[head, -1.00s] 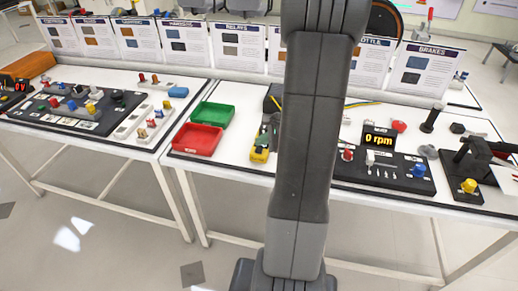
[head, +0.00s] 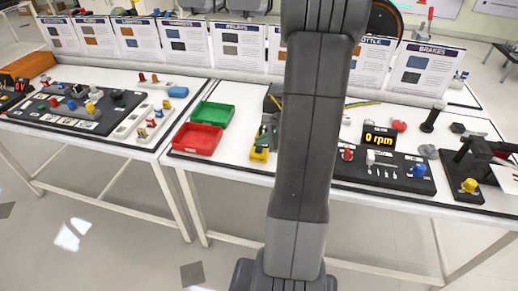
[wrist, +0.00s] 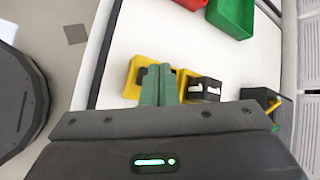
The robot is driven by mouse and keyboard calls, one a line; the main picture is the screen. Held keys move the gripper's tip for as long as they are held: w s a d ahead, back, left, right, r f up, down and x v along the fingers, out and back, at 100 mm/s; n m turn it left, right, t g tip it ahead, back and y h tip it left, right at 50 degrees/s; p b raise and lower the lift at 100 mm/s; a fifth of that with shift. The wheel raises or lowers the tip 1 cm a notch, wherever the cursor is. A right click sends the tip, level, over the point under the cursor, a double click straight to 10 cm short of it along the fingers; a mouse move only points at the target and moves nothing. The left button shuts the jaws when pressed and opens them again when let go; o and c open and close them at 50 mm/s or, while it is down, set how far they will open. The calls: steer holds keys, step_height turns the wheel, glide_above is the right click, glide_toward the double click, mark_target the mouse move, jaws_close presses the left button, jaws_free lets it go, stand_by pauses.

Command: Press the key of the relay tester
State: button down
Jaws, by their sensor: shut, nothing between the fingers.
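A yellow device (head: 259,155), which I take to be the relay tester, lies on the white table just right of the trays in the head view. In the wrist view its yellow body (wrist: 132,78) shows left of the fingers. My gripper (wrist: 158,70) has green fingers, closed together and empty, over the middle of the device. The fingers cover its centre, so I cannot make out the key or tell whether they touch it.
A red tray (head: 196,139) and a green tray (head: 213,114) stand left of the device. A black panel (head: 385,171) with an rpm display (head: 378,139) is to the right. My arm hides part of the table. The table's front edge is close.

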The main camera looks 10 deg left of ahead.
mark_target(262, 153)
steer(key=shift+f, duration=0.35)
steer(key=shift+f+b, duration=0.5)
steer(key=shift+b, duration=0.2)
steer(key=shift+r, duration=0.1)
stand_by(0.5)
steer(key=shift+r+p, duration=0.7)
steer(key=shift+r, duration=0.15)
step_height(262, 153, up, 5)
steer(key=p, duration=0.4)
stand_by(0.7)
